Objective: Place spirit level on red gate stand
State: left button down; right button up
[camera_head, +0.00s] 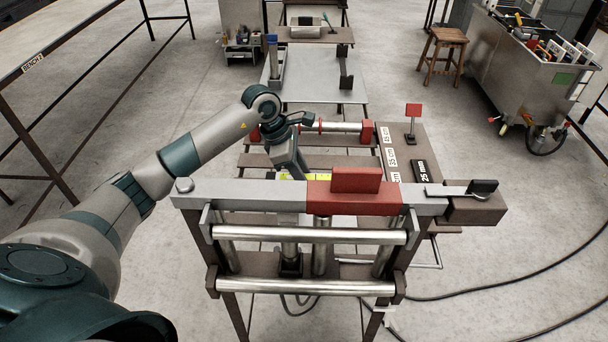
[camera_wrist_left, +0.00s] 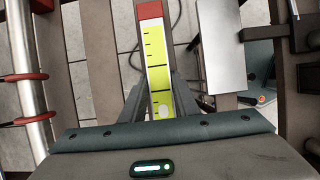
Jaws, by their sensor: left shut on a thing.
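The spirit level (camera_wrist_left: 158,70) is a yellow bar with black marks and a red end, seen in the left wrist view between my left gripper's (camera_wrist_left: 161,100) fingers. My left gripper is shut on it. The gate's red beam section (camera_head: 350,203) carries a raised red block. A small stand with a red plate (camera_head: 413,110) is on the brown table at right. My right gripper is not in view.
A steel roller (camera_head: 340,127) with red ends lies behind the gate. A wooden stool (camera_head: 444,50) and a metal cart (camera_head: 530,75) stand at the back right. Cables cross the floor at right.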

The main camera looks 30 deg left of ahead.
pick_arm(q)
jog(key=shift+f, duration=0.15)
jog(key=c, duration=1.4)
grip_release()
jog(key=shift+o, duration=0.2)
jog(key=shift+r, duration=0.25)
jog(key=b+v, duration=0.3)
jog(key=v, duration=0.8)
jog(key=shift+a+r+b, duration=0.2)
jog(key=shift+r+b, duration=0.15)
jog(key=shift+s, duration=0.1)
